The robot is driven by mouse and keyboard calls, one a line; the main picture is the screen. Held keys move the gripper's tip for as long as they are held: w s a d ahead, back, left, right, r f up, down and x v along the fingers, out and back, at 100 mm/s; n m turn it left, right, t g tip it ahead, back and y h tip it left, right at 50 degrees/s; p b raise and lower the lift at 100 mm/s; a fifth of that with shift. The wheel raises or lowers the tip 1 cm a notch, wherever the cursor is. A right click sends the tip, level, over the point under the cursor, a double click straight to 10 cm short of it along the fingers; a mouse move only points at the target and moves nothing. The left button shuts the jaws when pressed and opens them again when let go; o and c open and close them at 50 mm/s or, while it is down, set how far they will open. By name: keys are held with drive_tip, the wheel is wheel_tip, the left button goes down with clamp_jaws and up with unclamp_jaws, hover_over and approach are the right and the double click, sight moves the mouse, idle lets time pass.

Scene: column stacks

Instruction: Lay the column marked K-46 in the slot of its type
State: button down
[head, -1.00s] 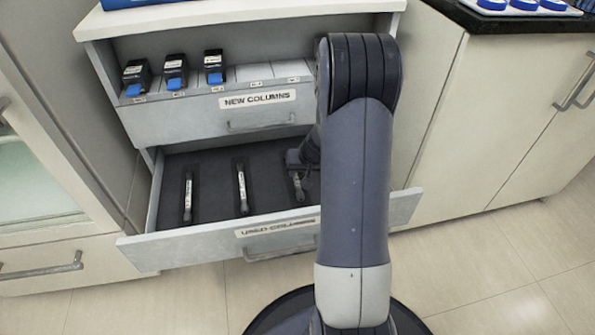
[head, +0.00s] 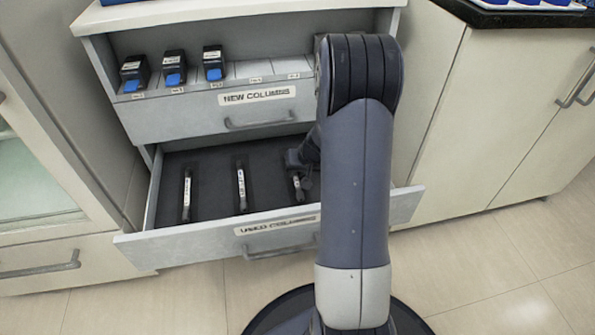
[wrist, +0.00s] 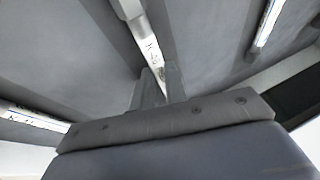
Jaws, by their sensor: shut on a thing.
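In the head view, three slim columns lie in dark slots in the open lower drawer marked used columns (head: 205,238): a left column (head: 187,196), a middle column (head: 241,189) and a right column (head: 298,187). My gripper (head: 302,165) is low in the drawer at the right column, its tips partly hidden by my arm. In the wrist view, my gripper (wrist: 158,88) is shut on a white-labelled column (wrist: 151,48). Its label begins with K; the rest is not clear. It lies along a dark slot; whether it rests on the bottom I cannot tell.
The upper drawer marked new columns (head: 200,122) holds several boxes with blue fronts, such as one box (head: 173,68), and empty places to their right. Its front overhangs the back of the lower drawer. Another labelled column (wrist: 268,22) shows in the wrist view.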

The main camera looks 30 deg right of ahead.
drive_tip(key=shift+f, duration=0.2)
drive_tip(key=c, duration=1.3)
unclamp_jaws()
drive_tip(key=shift+c, duration=0.2)
drive_tip(key=p+v, duration=0.3)
drive_tip(key=v, duration=0.8)
drive_tip(key=shift+p, duration=0.3)
drive_tip(key=shift+w, duration=0.1)
drive_tip(key=b+x, duration=0.4)
drive_tip(key=x, duration=0.7)
drive_tip(key=shift+f, duration=0.1)
drive_tip(key=shift+r, duration=0.25)
